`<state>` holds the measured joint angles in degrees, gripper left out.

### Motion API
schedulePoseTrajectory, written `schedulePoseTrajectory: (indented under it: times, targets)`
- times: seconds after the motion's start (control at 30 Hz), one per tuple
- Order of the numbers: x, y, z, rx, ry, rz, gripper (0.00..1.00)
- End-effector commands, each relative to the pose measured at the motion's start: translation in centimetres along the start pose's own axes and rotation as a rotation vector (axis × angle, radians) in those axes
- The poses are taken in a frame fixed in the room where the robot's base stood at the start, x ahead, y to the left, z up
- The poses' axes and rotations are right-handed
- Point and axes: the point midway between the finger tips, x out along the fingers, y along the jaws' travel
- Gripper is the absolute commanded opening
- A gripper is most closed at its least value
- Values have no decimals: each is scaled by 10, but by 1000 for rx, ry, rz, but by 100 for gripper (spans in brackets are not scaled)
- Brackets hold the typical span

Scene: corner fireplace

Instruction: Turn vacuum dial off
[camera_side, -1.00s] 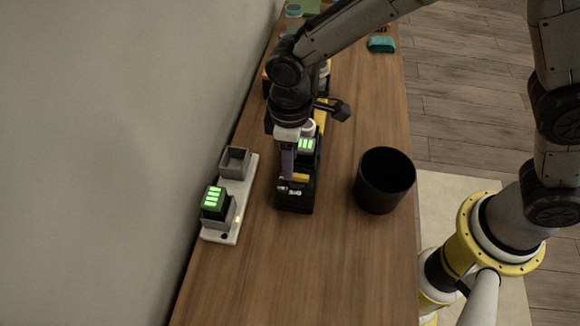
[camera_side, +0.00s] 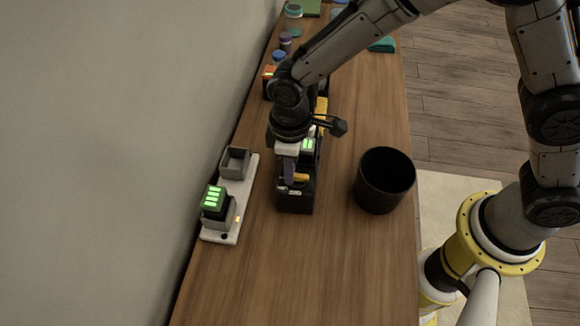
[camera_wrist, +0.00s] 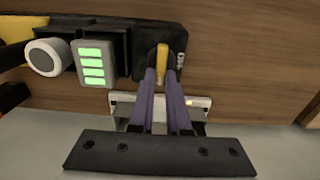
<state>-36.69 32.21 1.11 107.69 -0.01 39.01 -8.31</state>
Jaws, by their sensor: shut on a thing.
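The vacuum is a black unit (camera_side: 296,202) on the wooden table. Its yellow dial (camera_wrist: 163,62) sits on the black housing in the wrist view, with small white lettering beside it that I cannot read clearly. In the side view my gripper (camera_side: 289,180) reaches down to the same end of the vacuum. The fingers partly hide the dial and lettering there.
A green-lit battery (camera_wrist: 93,63) and a white round knob (camera_wrist: 45,57) are on the vacuum beside the dial. A white charger (camera_side: 238,200) holding another battery (camera_side: 213,200) stands left. A black bin (camera_side: 384,180) stands right. The near table is clear.

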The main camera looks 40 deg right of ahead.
Motion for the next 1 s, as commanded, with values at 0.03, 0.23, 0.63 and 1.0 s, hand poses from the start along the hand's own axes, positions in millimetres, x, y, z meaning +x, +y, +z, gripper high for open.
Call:
schedulePoseTrajectory:
  times: [0.03,0.23,0.63,1.0]
  targets:
    - [0,0,0,0,0,0,0]
    - [-1,0,0,-3,1,0,0]
    - [-1,-2,0,-162,2,1,0]
    - [-2,-7,1,-499,3,1,0]
